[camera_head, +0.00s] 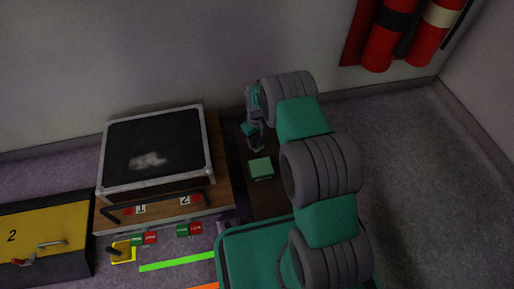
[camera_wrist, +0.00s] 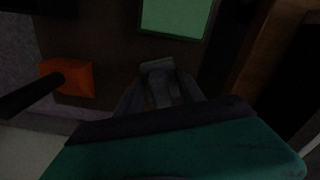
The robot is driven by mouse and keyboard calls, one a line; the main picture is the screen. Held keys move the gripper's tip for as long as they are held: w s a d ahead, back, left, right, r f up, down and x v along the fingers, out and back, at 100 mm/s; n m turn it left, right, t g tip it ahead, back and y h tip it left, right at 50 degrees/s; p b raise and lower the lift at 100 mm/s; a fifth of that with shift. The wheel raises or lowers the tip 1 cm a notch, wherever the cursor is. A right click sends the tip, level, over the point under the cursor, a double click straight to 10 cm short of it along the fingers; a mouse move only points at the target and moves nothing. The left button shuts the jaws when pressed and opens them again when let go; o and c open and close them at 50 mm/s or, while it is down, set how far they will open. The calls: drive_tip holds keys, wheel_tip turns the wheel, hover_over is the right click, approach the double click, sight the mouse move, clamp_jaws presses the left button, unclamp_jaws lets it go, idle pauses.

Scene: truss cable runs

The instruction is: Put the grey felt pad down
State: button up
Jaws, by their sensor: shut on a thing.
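The grey felt pad (camera_wrist: 157,64) shows in the dark wrist view as a small greyish piece at the fingertips. My gripper (camera_wrist: 158,82) is shut on it. In the head view my gripper (camera_head: 255,148) points down at the end of the green and grey arm, just behind a small green square block (camera_head: 260,168). The pad cannot be made out in the head view. In the wrist view the green square (camera_wrist: 176,16) lies just beyond the pad, toward the top edge.
A black-topped case (camera_head: 155,148) with a whitish smudge sits on a wooden surface (camera_head: 214,150) to the left. A yellow-topped box (camera_head: 40,238) marked 2 is at far left. Red cylinders (camera_head: 384,38) hang on the wall. An orange block (camera_wrist: 68,77) shows in the wrist view. Floor at right is clear.

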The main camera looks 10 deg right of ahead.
sight(257, 145)
wheel_tip(257, 145, down, 4)
drive_tip(key=shift+r+b, duration=0.2)
drive_tip(key=shift+b, duration=0.8)
drive_tip(key=shift+r, duration=0.25)
drive_tip(key=shift+f, duration=0.2)
drive_tip(key=o, duration=1.2)
drive_tip(key=shift+r, duration=0.1)
